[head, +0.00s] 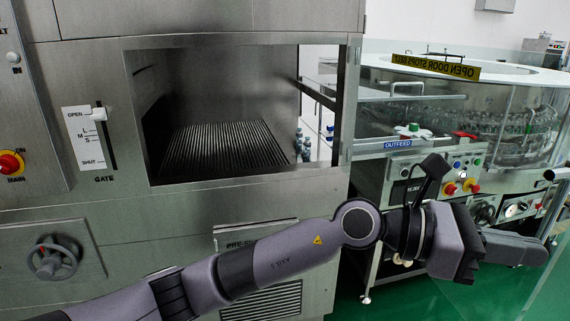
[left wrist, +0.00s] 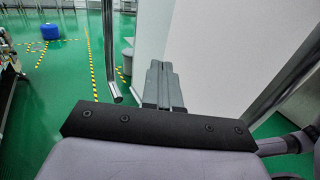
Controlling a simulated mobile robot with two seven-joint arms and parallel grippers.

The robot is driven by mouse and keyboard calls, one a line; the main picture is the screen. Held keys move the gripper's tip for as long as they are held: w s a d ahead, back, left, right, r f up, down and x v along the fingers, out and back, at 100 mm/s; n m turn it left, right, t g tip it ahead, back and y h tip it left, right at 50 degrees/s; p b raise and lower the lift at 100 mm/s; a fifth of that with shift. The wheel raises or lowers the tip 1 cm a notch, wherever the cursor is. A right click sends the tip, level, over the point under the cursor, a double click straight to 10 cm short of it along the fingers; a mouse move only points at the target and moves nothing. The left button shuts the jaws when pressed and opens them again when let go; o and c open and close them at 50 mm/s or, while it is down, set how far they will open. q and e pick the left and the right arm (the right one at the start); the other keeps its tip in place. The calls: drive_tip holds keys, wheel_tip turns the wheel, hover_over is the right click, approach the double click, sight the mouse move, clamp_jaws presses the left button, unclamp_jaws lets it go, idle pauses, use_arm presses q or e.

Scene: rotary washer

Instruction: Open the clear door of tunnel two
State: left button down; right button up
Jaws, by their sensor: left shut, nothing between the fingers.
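My left arm crosses the bottom of the head view, and its gripper (head: 520,248) points right, in front of the lower part of the rotary machine. Its fingers (left wrist: 165,85) lie together and empty in the left wrist view. A metal bar (left wrist: 110,60) hangs just left of the fingertips there, apart from them. In the head view a see-through pane (head: 548,285) shows at the lower right, with a bar end (head: 560,174) above it; I cannot tell for certain that this is tunnel two's clear door. My right gripper is out of view.
A steel cabinet (head: 200,205) with an open tunnel mouth fills the left. Behind is a clear-walled rotary table (head: 515,125) with glassware, a yellow door sign (head: 425,66) and a button panel (head: 455,172). A blue drum (left wrist: 50,31) stands on open green floor.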

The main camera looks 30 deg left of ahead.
use_arm(q)
drive_tip(key=w+d+t, duration=0.1)
drive_tip(key=w+d, duration=0.1)
drive_tip(key=w+d+n+p, duration=0.1)
drive_tip(key=w+d, duration=0.1)
drive_tip(key=d, duration=0.1)
drive_tip(key=w+d+t+p, duration=0.1)
drive_tip(key=w+d, duration=0.1)
drive_tip(key=shift+d+n+t+y, duration=0.2)
drive_tip(key=shift+n+t+y, duration=0.1)
drive_tip(key=shift+n+y, duration=0.1)
drive_tip(key=shift+a, duration=0.1)
idle(0.4)
